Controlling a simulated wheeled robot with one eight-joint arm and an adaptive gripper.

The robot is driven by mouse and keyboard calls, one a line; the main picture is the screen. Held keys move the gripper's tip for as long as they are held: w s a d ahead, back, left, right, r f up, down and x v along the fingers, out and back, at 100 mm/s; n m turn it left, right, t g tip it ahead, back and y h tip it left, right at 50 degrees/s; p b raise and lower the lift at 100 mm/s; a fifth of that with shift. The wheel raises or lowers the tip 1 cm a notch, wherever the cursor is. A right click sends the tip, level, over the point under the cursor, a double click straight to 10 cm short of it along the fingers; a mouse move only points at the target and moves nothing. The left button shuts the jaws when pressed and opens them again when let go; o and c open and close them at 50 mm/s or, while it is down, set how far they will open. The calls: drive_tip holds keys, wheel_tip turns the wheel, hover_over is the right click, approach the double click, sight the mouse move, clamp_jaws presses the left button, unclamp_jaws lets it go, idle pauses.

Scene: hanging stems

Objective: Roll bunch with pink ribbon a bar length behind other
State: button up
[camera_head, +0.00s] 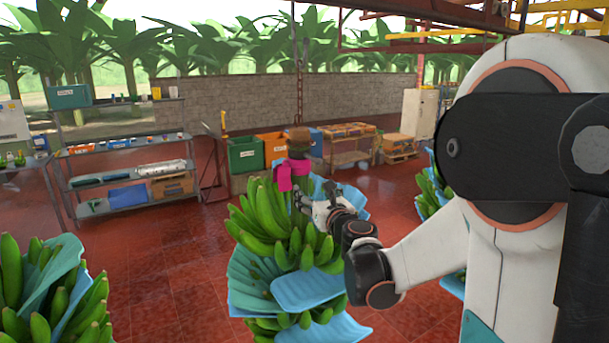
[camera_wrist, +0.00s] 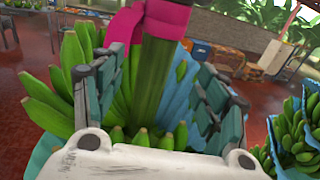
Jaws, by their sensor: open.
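The banana bunch with the pink ribbon (camera_head: 270,218) hangs in the middle of the head view, green, with blue sheets between its hands. The pink ribbon (camera_head: 292,174) is tied around its stem, just under a brown top; the ribbon also shows in the wrist view (camera_wrist: 160,18). My gripper (camera_head: 301,198) is at the stem from the right, below the ribbon. In the wrist view my gripper's open fingers (camera_wrist: 158,95) stand on either side of the green stem (camera_wrist: 152,75), with gaps visible. Another bunch (camera_head: 428,195) hangs to the right, partly hidden by my arm.
A further bunch (camera_head: 50,300) is at the near left. An overhead rail (camera_head: 430,18) and a chain (camera_head: 299,80) are above. A metal shelf (camera_head: 125,160), a green crate (camera_head: 245,154) and a wooden table (camera_head: 347,143) stand behind. The red tiled floor (camera_head: 165,250) is clear between.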

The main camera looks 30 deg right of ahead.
sight(299, 182)
drive_tip(key=w, duration=0.4)
drive_tip(key=w+d, duration=0.1)
drive_tip(key=w, duration=0.3)
drive_tip(key=w+d, duration=0.1)
drive_tip(key=w, duration=0.3)
drive_tip(key=shift+w+p, duration=0.3)
drive_tip(key=shift+w, duration=0.1)
drive_tip(key=c, duration=1.5)
drive_tip(key=shift+a+f+b, duration=0.2)
drive_tip(key=shift+a+b, duration=0.25)
drive_tip(key=shift+a+r, duration=0.1)
drive_tip(key=shift+a, duration=0.15)
drive_tip(key=o, duration=1.5)
